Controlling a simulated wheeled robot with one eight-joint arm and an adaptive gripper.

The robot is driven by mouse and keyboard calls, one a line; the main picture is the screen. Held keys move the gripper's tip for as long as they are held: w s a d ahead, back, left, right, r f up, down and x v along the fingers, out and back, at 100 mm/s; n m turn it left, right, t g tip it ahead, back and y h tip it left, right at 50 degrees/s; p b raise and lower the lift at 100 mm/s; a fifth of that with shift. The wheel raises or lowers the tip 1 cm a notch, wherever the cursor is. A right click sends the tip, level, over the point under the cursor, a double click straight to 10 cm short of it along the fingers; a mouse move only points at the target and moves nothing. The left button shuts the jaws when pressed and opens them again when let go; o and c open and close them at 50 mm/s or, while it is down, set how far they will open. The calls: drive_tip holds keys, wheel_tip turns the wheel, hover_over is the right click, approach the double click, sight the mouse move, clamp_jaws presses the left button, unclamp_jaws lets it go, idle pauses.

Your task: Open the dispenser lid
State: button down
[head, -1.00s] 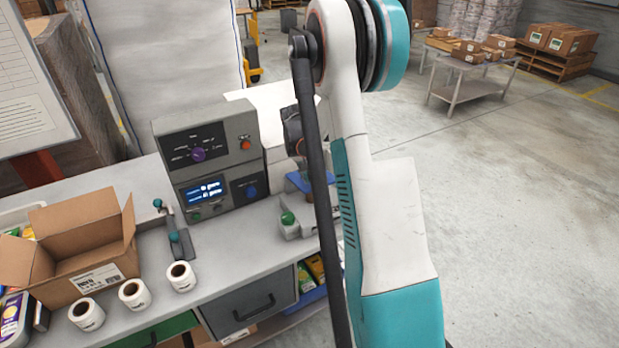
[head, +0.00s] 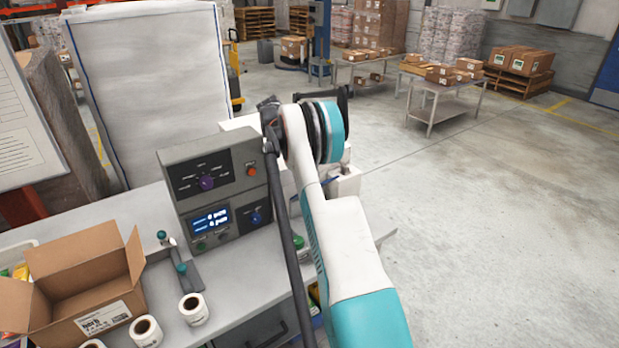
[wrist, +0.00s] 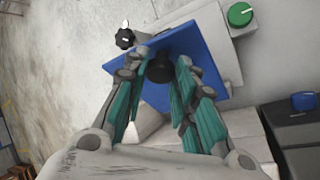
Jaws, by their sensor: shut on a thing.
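In the wrist view, the blue lid (wrist: 105,73) appears as a flat square plate with a black knob (wrist: 159,72) on it. My gripper (wrist: 161,63) has its teal fingers on either side of the knob and is shut on it. The pale dispenser body (wrist: 208,38) lies beside and under the plate, with a green button (wrist: 240,14) and a black star-shaped knob (wrist: 124,38). How far the lid is raised cannot be told. In the head view my arm hides the gripper and most of the dispenser.
A grey control box (head: 213,192) with a lit display stands left of my arm. An open cardboard box (head: 85,285), a small lever device (head: 180,262) and white label rolls (head: 194,309) are on the bench. Open floor (head: 480,230) lies to the right.

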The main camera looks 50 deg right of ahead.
drive_tip(key=shift+w+r, duration=0.1)
drive_tip(key=shift+w, duration=0.1)
idle(0.4)
drive_tip(key=c, duration=1.3)
unclamp_jaws()
drive_tip(key=shift+w, duration=0.1)
drive_tip(key=shift+v, duration=3.7)
